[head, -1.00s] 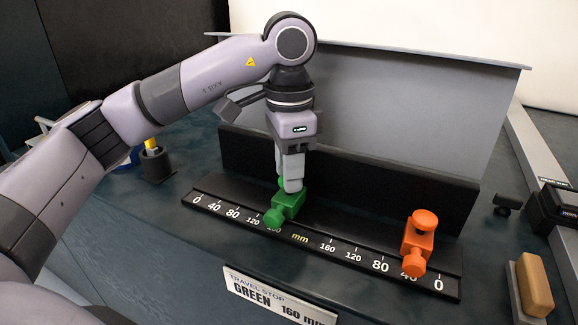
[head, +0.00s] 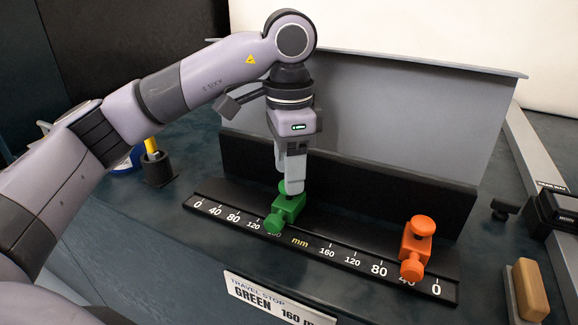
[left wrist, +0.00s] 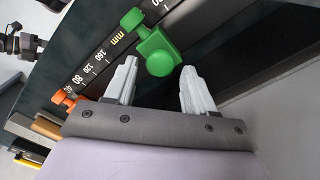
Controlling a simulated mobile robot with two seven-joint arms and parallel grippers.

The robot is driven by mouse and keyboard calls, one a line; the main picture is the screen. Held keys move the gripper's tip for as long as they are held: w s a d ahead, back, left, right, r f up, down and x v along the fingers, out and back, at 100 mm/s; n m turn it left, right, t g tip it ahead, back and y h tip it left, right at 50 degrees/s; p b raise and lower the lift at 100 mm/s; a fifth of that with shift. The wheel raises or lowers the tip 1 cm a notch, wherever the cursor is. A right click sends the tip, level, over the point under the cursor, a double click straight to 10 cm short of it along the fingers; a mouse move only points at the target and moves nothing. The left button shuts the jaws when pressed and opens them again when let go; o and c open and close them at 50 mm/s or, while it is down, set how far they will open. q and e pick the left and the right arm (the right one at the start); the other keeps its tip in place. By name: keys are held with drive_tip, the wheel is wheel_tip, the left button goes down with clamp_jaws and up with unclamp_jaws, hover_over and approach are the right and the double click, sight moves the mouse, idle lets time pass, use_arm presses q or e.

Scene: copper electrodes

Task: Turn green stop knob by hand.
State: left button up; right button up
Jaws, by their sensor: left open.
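The green stop (head: 285,212) sits on the black scale rail (head: 340,244), near its middle by the "mm" mark. Its green knob (head: 272,223) sticks out at the front, and another green round part on top is partly hidden by my fingers. My left gripper (head: 291,190) points down just above the stop. In the left wrist view, its two fingers (left wrist: 158,72) are spread apart, with the green stop (left wrist: 157,52) beyond their tips and nothing held between them. A label (head: 277,300) reads "TRAVEL STOP GREEN 160 mm". My right gripper is not in view.
An orange stop (head: 416,245) sits on the rail's right end. A grey upright panel (head: 400,110) stands behind the rail. A tan block (head: 530,290) lies at the right, and a black holder (head: 157,167) stands at the left.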

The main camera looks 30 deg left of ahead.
use_arm(q)
drive_tip(key=shift+r+p, duration=2.05)
drive_tip(key=shift+r, duration=0.85)
drive_tip(key=shift+f, duration=0.1)
